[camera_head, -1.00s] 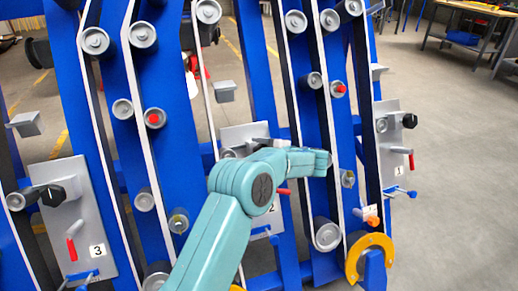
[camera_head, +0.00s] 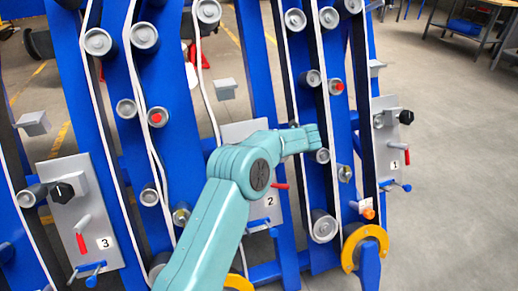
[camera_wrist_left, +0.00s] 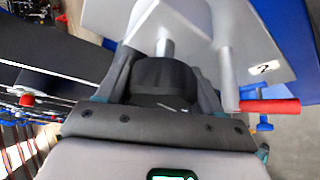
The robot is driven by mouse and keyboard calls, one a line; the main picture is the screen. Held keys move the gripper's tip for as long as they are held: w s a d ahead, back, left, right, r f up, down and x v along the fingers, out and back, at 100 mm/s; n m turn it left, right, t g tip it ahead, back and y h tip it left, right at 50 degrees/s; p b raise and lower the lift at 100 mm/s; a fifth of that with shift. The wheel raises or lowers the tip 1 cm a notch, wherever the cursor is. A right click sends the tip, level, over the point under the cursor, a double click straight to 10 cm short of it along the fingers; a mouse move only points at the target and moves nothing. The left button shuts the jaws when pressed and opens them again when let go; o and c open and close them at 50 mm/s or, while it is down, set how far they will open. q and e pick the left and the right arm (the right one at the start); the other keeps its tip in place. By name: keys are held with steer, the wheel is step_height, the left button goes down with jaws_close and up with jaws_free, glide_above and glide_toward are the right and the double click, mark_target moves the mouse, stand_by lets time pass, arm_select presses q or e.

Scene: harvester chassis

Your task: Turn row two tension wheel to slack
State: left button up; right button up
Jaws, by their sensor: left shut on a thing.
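The row two plate (camera_head: 236,131), labelled 2, is partly hidden behind my left arm in the head view. In the left wrist view the grey plate (camera_wrist_left: 235,35) fills the upper right, with its 2 label. The black tension wheel (camera_wrist_left: 164,76) sits on a grey shaft in front of the plate. My left gripper (camera_wrist_left: 160,92) is shut on it, with fingers on both sides. In the head view the wheel and fingertips are hidden behind my arm. The wheel's pointer setting is not readable. My right gripper is not in view.
A red-handled lever (camera_wrist_left: 268,106) sticks out close to the right of my gripper. Plate 3 (camera_head: 80,215) and plate 1 (camera_head: 388,140) carry similar black wheels. Blue posts with rollers and white belts surround the arm. Open floor (camera_head: 450,170) lies to the right.

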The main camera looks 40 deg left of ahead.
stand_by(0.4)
arm_select(q)
steer(key=o, duration=1)
steer(key=shift+c, duration=0.2)
steer(key=p+v, duration=0.3)
steer(key=v, duration=1.3)
steer(key=shift+r, duration=0.2)
steer(key=shift+f, duration=0.1)
